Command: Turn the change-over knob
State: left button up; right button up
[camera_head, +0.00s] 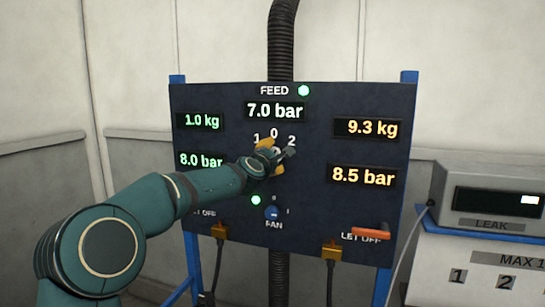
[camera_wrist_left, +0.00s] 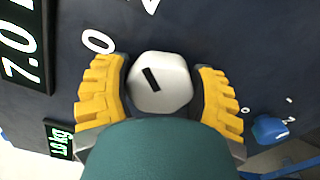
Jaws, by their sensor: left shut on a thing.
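The change-over knob (camera_wrist_left: 172,92) is a pale grey faceted knob with a slanted black mark on its face. The mark's upper end leans to the upper left in the left wrist view. My left gripper (camera_wrist_left: 161,85) has its yellow fingers closed on both sides of the knob. In the head view my left gripper (camera_head: 275,156) is at the panel's centre, just below the numbers 1, 0 and 2, and mostly hides the knob. The left wrist view shows the 0 (camera_wrist_left: 98,42) near one finger. My right gripper is in neither view.
The dark panel (camera_head: 225,105) carries lit displays. Below my gripper are a blue FAN knob (camera_head: 271,212) and a green lamp (camera_head: 256,200). An orange handle (camera_head: 371,232) is at lower right. A grey LEAK box (camera_head: 490,195) stands right of the panel.

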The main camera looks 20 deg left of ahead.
pick_arm(q)
jog(key=shift+m, duration=0.6)
jog(key=o, duration=1.2)
jog(key=shift+s, duration=0.1)
jog(key=s, duration=1.1)
jog(key=shift+s+a, duration=0.25)
jog(key=shift+s, duration=0.15)
